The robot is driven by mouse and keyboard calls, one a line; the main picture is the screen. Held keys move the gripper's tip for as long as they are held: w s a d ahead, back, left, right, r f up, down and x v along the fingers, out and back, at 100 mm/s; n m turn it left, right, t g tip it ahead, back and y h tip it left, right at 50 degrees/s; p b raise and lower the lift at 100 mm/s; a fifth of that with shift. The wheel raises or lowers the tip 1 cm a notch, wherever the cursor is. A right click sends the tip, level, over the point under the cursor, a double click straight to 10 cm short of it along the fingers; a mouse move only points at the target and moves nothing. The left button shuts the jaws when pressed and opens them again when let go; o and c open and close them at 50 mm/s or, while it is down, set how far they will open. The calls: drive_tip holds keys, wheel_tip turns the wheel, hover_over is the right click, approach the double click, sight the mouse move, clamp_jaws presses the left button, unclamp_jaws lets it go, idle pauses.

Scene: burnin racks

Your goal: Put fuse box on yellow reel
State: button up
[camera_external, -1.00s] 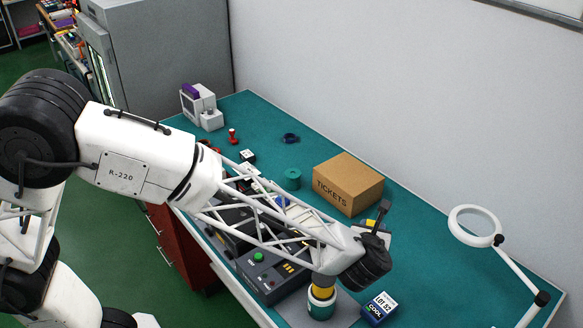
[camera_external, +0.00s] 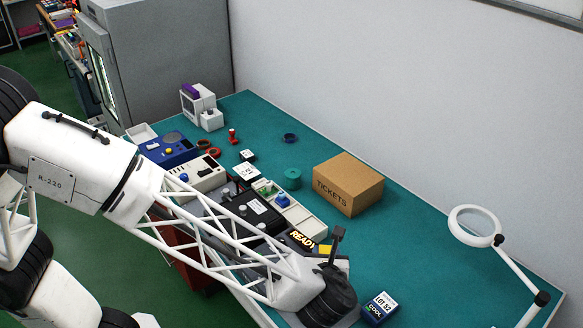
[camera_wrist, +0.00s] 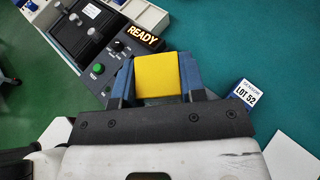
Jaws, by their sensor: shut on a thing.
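My gripper (camera_wrist: 157,67) has two blue fingers closed on a flat-topped yellow block, which I take to be the fuse box (camera_wrist: 158,78). Part of the yellow block also shows beside my black wrist in the external view (camera_external: 326,249). From these views I cannot tell whether it touches anything below. No yellow reel can be made out now; the area under my wrist is hidden by my arm and the held block.
A dark panel with a lit READY sign (camera_external: 302,239) lies left of my gripper. A blue LOT 52 box (camera_external: 380,307) stands to its right. A cardboard TICKETS box (camera_external: 347,184), a teal round reel (camera_external: 292,178) and a ring lamp (camera_external: 474,224) stand farther off. The right of the table is mostly clear.

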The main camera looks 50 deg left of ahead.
drive_tip(key=shift+f, duration=0.1)
drive_tip(key=shift+f, duration=1.4)
drive_tip(key=shift+f, duration=0.1)
drive_tip(key=o, duration=0.9)
drive_tip(key=shift+v, duration=6)
drive_tip(key=shift+w, duration=0.1)
